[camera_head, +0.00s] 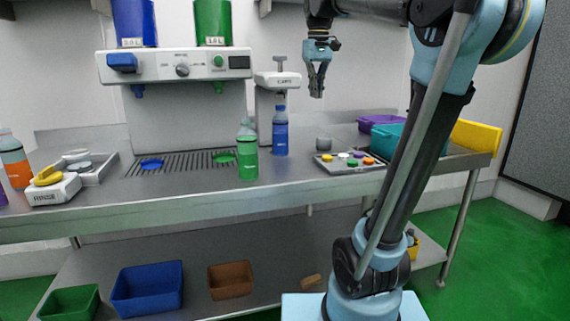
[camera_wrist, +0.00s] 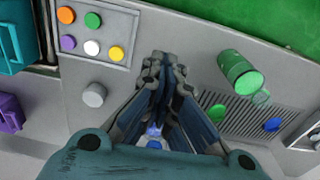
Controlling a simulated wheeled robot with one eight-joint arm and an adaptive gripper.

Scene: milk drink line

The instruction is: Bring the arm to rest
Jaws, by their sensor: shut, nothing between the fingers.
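My gripper (camera_head: 316,92) hangs in the air above the back right part of the steel counter (camera_head: 310,186), pointing down. Its fingers are together with nothing between them. In the wrist view my gripper (camera_wrist: 165,62) shows over the counter, with its fingers meeting near the tips. A bottle with a blue label (camera_head: 280,138) stands below it and to the left, apart from the fingers, under the capping press (camera_head: 276,79). A bottle with a green label (camera_head: 247,157) stands further left; it also shows in the wrist view (camera_wrist: 240,73).
A tray of coloured caps (camera_head: 350,170) and a grey cylinder (camera_head: 324,143) lie right of the bottles. Purple (camera_head: 379,122) and teal (camera_head: 392,137) bins stand at the right end. The dispenser (camera_head: 176,66) is at the back left. Several bins sit on the lower shelf.

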